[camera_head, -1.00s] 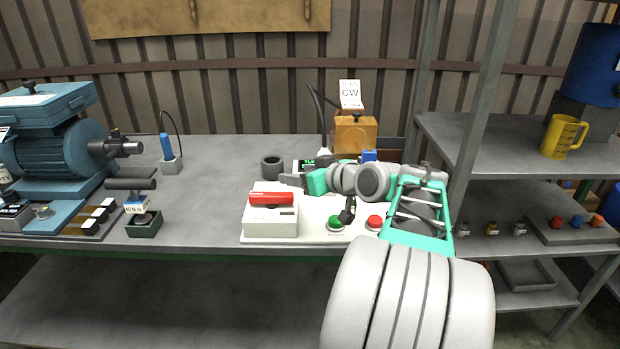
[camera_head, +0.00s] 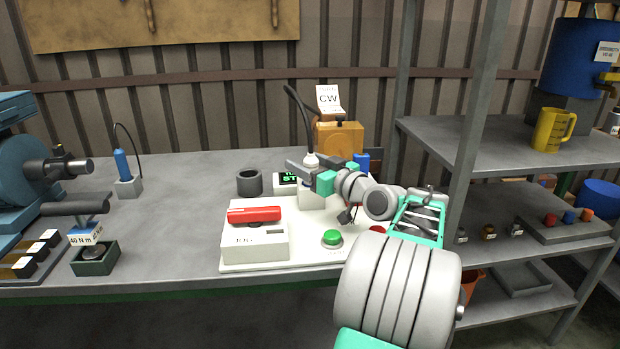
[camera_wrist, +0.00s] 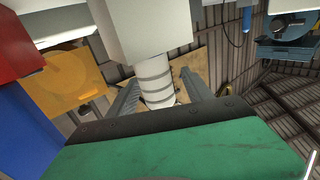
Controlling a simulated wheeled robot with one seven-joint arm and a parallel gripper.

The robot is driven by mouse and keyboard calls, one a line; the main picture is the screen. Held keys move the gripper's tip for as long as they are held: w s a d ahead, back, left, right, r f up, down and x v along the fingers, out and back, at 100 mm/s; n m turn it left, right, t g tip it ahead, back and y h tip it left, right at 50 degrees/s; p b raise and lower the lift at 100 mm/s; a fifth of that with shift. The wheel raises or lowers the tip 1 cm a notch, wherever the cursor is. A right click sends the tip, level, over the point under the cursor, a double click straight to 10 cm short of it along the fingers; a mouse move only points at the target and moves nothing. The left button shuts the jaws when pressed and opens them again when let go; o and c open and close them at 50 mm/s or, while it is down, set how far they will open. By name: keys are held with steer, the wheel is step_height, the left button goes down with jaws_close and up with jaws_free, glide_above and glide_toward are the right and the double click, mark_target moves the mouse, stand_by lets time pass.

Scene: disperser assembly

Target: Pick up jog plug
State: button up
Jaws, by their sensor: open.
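The plug (camera_head: 311,160) is white with a black cable rising from its top. It stands upright in a white block on the white panel, by the small green-lit display. In the wrist view the plug (camera_wrist: 155,82) shows as a white ribbed cylinder against the white block. My gripper (camera_head: 303,163) is open at the plug, one finger on either side. The wrist view shows gaps between the plug and my gripper's fingers (camera_wrist: 158,90). A white box (camera_head: 257,242) with a red bar on top, its front lettering apparently "JOG", stands front left on the panel.
An orange box (camera_head: 340,136) with a CW sign is behind the plug. A dark ring (camera_head: 249,182) stands left of the display. A green button (camera_head: 332,238) is at the panel front. A blue plug (camera_head: 122,163) sits farther left. A shelf (camera_head: 500,140) is at right.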

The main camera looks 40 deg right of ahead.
steer(key=shift+w, duration=0.8)
jaws_close()
